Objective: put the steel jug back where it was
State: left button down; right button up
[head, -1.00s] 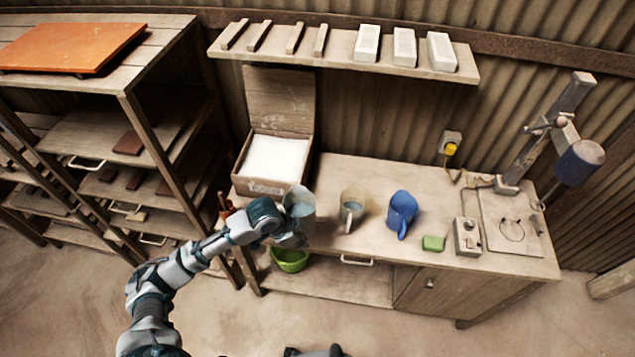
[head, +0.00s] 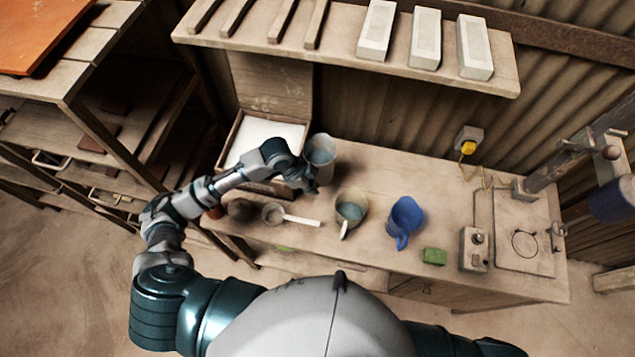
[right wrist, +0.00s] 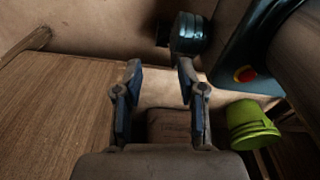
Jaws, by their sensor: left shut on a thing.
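The steel jug (head: 321,150) is grey, with a bluish inside, and is upright or nearly so. My left gripper (head: 303,178) is shut on its near left side, and hides part of it. The jug is over the back of the bench, just right of the open box; I cannot tell whether it touches the bench top. A pale jug (head: 351,207) and a blue jug (head: 405,217) stand to its right. In the right wrist view my right gripper (right wrist: 158,82) is open and empty, away from the jugs.
The open box (head: 232,140) with white contents stands left of the jug. A scoop with a pale handle (head: 302,221) lies in front. A green block (head: 434,256) and control box (head: 474,250) are further right. A shelf (head: 340,49) overhangs the back. A green bucket (right wrist: 250,125) is low down.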

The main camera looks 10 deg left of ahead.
pick_arm(q)
notch_tip(320, 180, down, 4)
jog(key=shift+s+d+r, duration=0.1)
jog(key=shift+s+r, duration=0.05)
jog(key=shift+f, duration=0.3)
jog(key=f, duration=0.3)
jog(key=shift+a+f, duration=0.3)
jog(key=shift+d, duration=0.1)
jog(key=c, duration=1.2)
grip_release()
pick_arm(e)
jog(key=shift+s+d+r, duration=0.1)
jog(key=shift+s+d, duration=0.1)
jog(key=shift+s, duration=0.35)
jog(key=shift+s+d+r, duration=0.1)
jog(key=shift+s+d, duration=0.05)
jog(key=shift+s, duration=0.35)
pick_arm(q)
jog(key=v, duration=1.2)
pick_arm(e)
jog(key=shift+w+f, duration=0.15)
jog(key=shift+f, duration=0.05)
